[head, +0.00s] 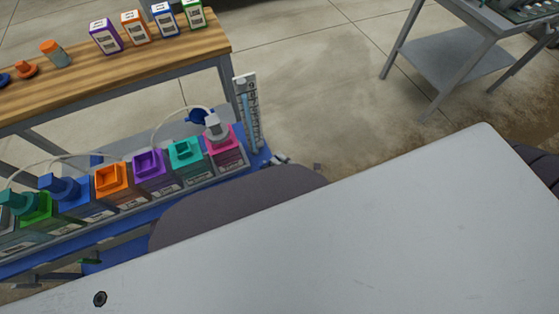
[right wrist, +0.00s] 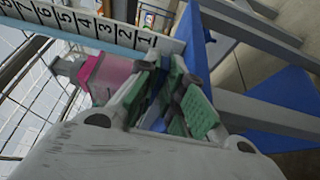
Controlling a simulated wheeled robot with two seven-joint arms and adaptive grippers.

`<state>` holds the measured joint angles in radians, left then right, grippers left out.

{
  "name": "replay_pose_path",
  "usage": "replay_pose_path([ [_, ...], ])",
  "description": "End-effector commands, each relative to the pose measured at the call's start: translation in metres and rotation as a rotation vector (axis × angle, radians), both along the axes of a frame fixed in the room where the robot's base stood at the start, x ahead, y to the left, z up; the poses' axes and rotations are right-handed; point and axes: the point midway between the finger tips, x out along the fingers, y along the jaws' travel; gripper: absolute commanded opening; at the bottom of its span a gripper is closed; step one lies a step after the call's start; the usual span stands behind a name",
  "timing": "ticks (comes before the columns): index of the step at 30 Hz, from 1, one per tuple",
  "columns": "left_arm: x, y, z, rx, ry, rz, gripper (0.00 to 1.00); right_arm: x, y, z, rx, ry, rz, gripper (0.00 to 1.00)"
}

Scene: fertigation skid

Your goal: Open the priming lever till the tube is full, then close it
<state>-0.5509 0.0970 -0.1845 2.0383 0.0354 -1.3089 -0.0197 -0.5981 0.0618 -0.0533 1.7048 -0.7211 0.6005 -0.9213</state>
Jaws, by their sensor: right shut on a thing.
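In the head view, the clear tube with its numbered scale (head: 247,110) stands upright at the right end of the blue skid. A pale blue column shows along the scale; its exact top is too small to read. In the right wrist view, the scale (right wrist: 95,28) crosses the upper left, with its low numbers nearest the gripper. My right gripper (right wrist: 172,98) has its green-padded fingers closed just below the low end of the scale. What they hold, possibly the priming lever, is hidden between them. My left gripper is not in view.
A pink container (head: 226,155) with a grey-white cap stands beside the tube, and also shows in the wrist view (right wrist: 108,78). Several coloured containers line the skid to the left. A wooden bench (head: 120,75) with boxes stands behind. A grey table (head: 455,55) is at upper right.

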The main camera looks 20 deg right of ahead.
Motion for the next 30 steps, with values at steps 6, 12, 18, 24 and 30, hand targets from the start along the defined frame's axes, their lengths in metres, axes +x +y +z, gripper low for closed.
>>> replay_pose_path([
  [6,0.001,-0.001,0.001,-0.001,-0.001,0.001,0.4,-0.001,0.0,-0.002,-0.002,0.004,0.0,0.16],
  [12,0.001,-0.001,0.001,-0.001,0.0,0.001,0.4,0.0,0.0,-0.001,-0.001,0.002,0.001,0.19],
  [18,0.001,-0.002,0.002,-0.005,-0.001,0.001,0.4,-0.001,0.0,-0.001,0.0,0.001,0.001,0.19],
  [24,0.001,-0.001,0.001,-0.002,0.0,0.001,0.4,-0.008,-0.004,-0.001,0.0,0.001,0.0,0.19],
  [30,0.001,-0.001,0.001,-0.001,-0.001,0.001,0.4,-0.024,-0.012,-0.001,0.0,0.004,0.0,0.19],
])
